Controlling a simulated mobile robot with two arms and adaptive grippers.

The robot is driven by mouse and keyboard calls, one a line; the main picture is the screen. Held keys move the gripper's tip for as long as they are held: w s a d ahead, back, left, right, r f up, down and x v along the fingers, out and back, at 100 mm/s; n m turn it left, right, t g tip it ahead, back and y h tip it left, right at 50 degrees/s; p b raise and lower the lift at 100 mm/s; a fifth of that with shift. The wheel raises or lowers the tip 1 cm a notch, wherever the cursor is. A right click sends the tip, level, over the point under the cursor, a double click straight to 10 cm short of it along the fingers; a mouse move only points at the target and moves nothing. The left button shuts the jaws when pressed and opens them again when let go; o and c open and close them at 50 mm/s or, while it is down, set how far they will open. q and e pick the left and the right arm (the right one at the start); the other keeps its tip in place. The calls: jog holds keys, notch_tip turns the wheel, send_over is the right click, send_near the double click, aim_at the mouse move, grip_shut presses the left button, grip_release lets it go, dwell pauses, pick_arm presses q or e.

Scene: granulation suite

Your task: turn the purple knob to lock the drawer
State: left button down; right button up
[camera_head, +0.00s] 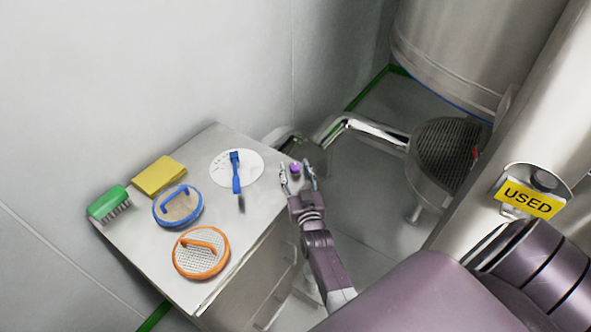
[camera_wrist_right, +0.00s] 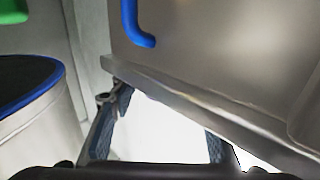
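My right gripper (camera_head: 297,174) is open there, with one fingertip on each side of the knob. I cannot tell whether either finger touches it. In the right wrist view, the two dark fingers (camera_wrist_right: 170,122) stand apart with a bright white area between them, and the knob is not visible. Drawer fronts (camera_head: 268,275) show partly on the cabinet's right side and look closed. My left gripper is not in view.
On the cabinet top are a green brush (camera_head: 107,203), a yellow sponge (camera_head: 159,176), a blue-rimmed sieve (camera_head: 178,207), an orange-rimmed sieve (camera_head: 202,252), and a blue tool (camera_head: 236,172) on a white disc. Steel pipework (camera_head: 365,127) stands behind the gripper. A "USED" sign (camera_head: 530,199) hangs right.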

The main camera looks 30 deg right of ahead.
aim_at(295, 167)
notch_tip(295, 167, up, 10)
dwell(0.7)
